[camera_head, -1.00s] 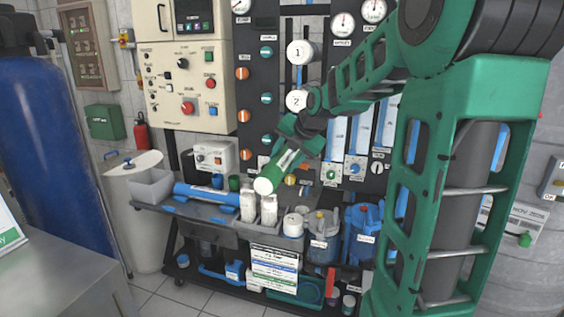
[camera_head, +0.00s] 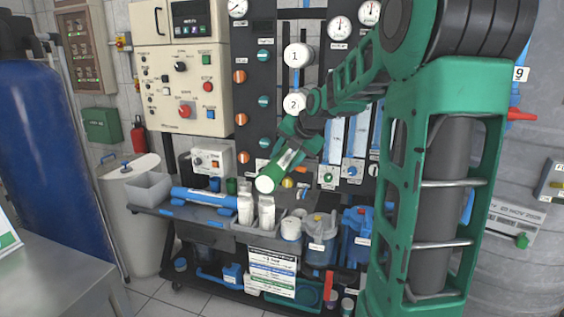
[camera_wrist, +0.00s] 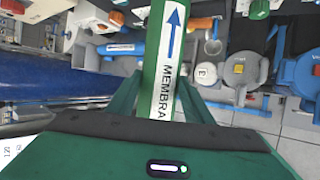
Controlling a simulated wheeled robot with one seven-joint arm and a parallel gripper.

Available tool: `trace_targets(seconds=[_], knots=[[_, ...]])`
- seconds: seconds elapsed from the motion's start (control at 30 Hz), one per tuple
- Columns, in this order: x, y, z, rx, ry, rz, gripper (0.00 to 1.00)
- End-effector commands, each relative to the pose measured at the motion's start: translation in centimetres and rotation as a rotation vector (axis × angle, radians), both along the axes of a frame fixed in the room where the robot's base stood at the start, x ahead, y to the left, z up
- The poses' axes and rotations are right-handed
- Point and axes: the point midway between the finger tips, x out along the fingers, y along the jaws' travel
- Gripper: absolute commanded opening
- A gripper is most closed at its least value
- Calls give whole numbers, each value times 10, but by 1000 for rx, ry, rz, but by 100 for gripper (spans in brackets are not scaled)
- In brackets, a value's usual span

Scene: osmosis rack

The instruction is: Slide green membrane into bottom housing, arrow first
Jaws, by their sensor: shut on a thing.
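My gripper (camera_head: 297,143) is shut on the green membrane (camera_head: 271,176), a green cylinder with a white label band. It is held in the air, tilted, with its white end facing down and toward the camera. In the wrist view the membrane (camera_wrist: 166,60) shows a blue arrow pointing up, away from my gripper, beside the lettering "MEMBRA". White round housing ends marked 1 (camera_head: 298,55) and 2 (camera_head: 295,103) sit one above the other on the rack. The lower housing is just above and behind my gripper. I cannot see whether either housing is open.
A grey shelf (camera_head: 165,208) below holds a blue cylinder (camera_head: 203,197), white bottles (camera_head: 266,213) and a grey bin (camera_head: 148,187). Blue jugs (camera_head: 356,235) stand at the right. A steel table (camera_head: 62,270) is at the front left and a blue tank (camera_head: 48,150) at the left.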

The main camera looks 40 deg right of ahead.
Motion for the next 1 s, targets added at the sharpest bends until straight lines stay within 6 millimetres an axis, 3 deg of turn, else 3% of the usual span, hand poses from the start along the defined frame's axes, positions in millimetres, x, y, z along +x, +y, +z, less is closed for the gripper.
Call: trace_targets(seconds=[1.0], knots=[[19, -24, 1, -1, -2, -1, 19]])
